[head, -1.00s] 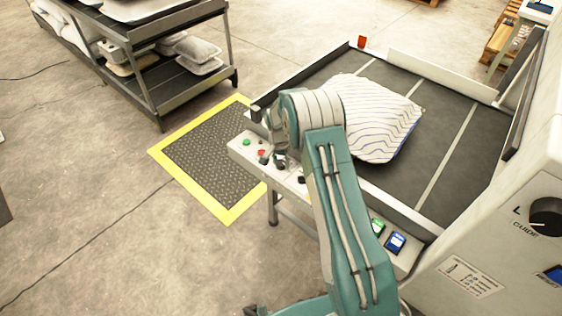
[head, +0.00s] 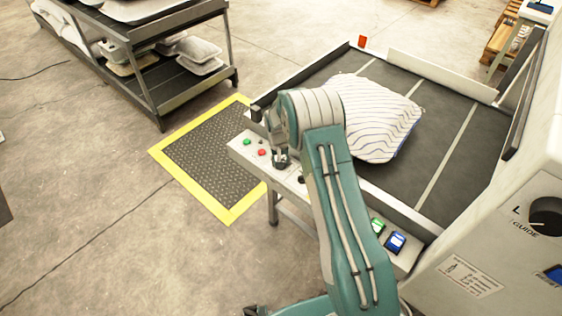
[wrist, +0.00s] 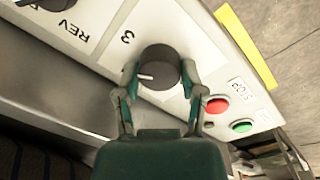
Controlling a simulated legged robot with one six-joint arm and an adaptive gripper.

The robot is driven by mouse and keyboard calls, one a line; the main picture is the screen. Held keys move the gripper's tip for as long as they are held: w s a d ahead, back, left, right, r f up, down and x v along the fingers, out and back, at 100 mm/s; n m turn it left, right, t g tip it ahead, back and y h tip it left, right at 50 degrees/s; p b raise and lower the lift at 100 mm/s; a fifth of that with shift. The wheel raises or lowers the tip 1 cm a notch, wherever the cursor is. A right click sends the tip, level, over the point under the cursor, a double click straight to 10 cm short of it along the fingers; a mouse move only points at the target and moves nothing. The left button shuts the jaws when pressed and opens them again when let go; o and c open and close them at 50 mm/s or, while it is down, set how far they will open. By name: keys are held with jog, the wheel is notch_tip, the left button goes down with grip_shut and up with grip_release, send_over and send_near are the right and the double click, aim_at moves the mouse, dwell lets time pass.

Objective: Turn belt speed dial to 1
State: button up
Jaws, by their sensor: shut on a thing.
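A dark round dial (wrist: 158,67) sits on the light control panel in the wrist view. Its white pointer mark faces left in that view, a little below the printed "3" to its upper left. No "1" is readable; the fingers cover parts of the panel around the dial. My gripper (wrist: 160,74) is shut on the dial, one finger on each side. In the head view my gripper (head: 281,160) is at the panel's left part, and my arm hides much of the panel.
A red button (wrist: 217,105) and a green button (wrist: 242,126) lie close to the right finger. Another dial (wrist: 45,3) is near the "REV" label. A striped pillow (head: 378,115) lies on the dark belt (head: 440,130) behind my arm.

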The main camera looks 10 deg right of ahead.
jog(key=n, duration=0.4)
jog(key=shift+a+n, duration=0.1)
jog(key=shift+n, duration=0.2)
jog(key=n, duration=0.3)
jog(key=shift+n, duration=0.3)
jog(key=n, duration=0.4)
jog(key=shift+n, duration=0.3)
jog(key=n, duration=0.4)
jog(key=shift+t, duration=0.3)
jog(key=o, duration=1.1)
jog(key=shift+f, duration=0.1)
jog(key=shift+o, duration=0.2)
